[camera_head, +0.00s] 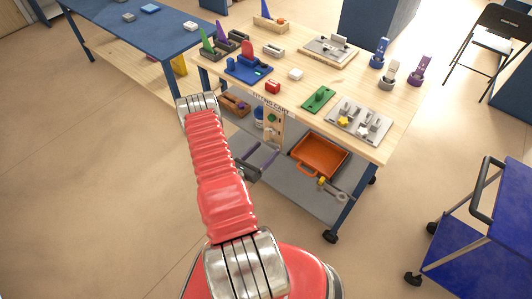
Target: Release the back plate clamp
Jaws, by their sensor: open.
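A back grey plate (316,54) lies near the far edge of the wooden-topped cart. A small grey clamp (338,41) stands on it; it is too small to tell whether its lever is down or up. A second grey plate (345,128) with grey clamp-like fittings and yellow pieces lies nearer, at the cart's front right. My gripper (265,151) has dark fingers set apart, with nothing seen between them. It is low beside the cart's front, below the top's edge, well away from the back plate. My red arm hides part of the floor.
The wooden cart top (375,92) also holds a green plate (319,98), a red block (272,87), a blue fixture (249,69) and several upright holders on the right. An orange tray (319,156) sits on the lower shelf. A blue cart (487,245) stands at right.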

